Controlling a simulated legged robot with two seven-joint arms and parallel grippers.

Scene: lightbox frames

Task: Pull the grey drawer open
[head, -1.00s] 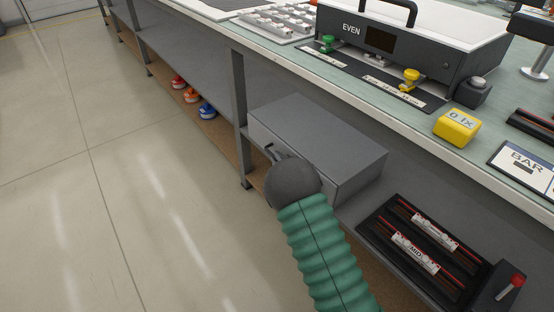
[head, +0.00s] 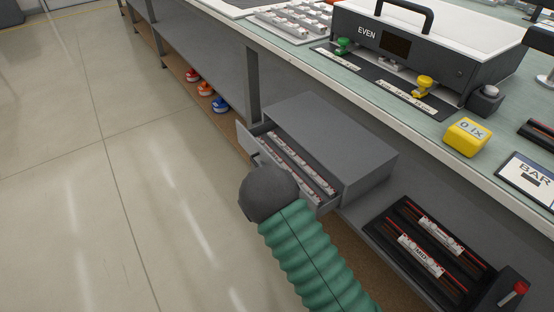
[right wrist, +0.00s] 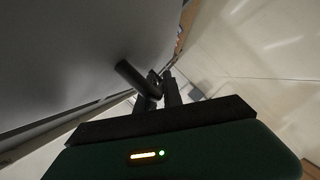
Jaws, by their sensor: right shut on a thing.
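The grey drawer (head: 244,138) stands partly pulled out of its grey cabinet (head: 335,140) on the lower shelf. Rows of white-labelled strips (head: 285,160) lie inside it. My right arm comes in from the bottom, and its dark round wrist hides part of the drawer front and the handle in the head view. In the right wrist view my right gripper (right wrist: 160,92) is shut on the dark drawer handle (right wrist: 132,76), beside the grey front. My left gripper is not in view.
The bench top (head: 310,62) overhangs the cabinet. A black tray with labelled strips (head: 400,262) lies on the shelf to the right. Red, orange and blue items (head: 206,89) sit on a low board at the left. The floor (head: 130,170) in front is clear.

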